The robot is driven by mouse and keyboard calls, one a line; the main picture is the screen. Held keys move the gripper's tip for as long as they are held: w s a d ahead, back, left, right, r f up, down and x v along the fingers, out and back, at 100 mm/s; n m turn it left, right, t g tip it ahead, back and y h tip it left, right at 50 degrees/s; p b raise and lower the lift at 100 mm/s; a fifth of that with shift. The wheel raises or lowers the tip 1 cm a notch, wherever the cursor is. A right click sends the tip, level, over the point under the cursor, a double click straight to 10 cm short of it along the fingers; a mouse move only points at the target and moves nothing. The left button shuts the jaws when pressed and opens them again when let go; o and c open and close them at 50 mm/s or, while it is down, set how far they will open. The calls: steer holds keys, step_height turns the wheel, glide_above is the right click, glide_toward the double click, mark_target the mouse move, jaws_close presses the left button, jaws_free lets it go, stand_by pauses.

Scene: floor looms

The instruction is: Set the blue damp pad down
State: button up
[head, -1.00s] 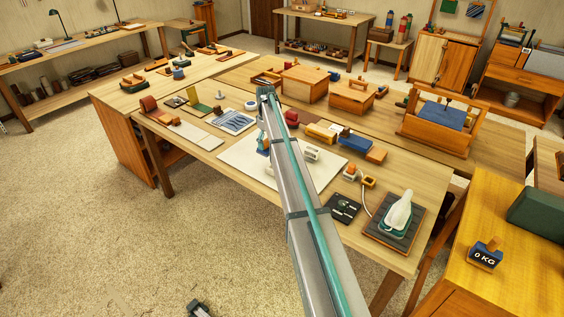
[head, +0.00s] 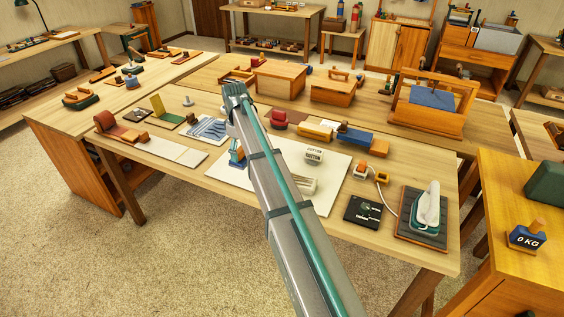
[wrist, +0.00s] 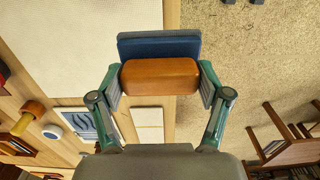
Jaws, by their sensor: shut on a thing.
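My gripper (wrist: 160,85) is shut on the orange-brown wooden handle (wrist: 160,76) of the blue damp pad (wrist: 158,46). The pad's dark blue slab shows beyond the handle in the wrist view. In the head view the pad (head: 237,157) is small and partly hidden beside my arm, over the left part of the white sheet (head: 322,203). The wrist view shows table on one side of the pad and carpet on the other. I cannot tell whether the pad touches anything below it.
The table (head: 240,190) also holds a striped blue sheet (head: 207,130), a black square (head: 363,211), an iron on a dark mat (head: 423,215) and a blue block (head: 357,138). Bare carpet lies in front.

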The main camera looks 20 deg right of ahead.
steer(key=shift+w+d, duration=0.1)
steer(key=shift+w, duration=0.25)
steer(key=w+f+p, duration=0.2)
steer(key=w+f, duration=0.1)
steer(key=w, duration=0.1)
steer(key=w+a+f+p, duration=0.1)
steer(key=w+f, duration=0.2)
steer(key=w, duration=0.1)
steer(key=w+f+p, duration=0.2)
steer(key=w+f, duration=0.1)
steer(key=w, duration=0.1)
steer(key=shift+w+a+f+p, duration=0.25)
steer(key=shift+w+a+p, duration=0.05)
steer(key=shift+w+a, duration=0.05)
step_height(320, 180, down, 3)
steer(key=shift+w+r+p, duration=0.1)
steer(key=shift+p, duration=0.95)
steer(key=shift+f, duration=0.35)
steer(key=shift+f, duration=0.15)
steer(key=o, duration=1)
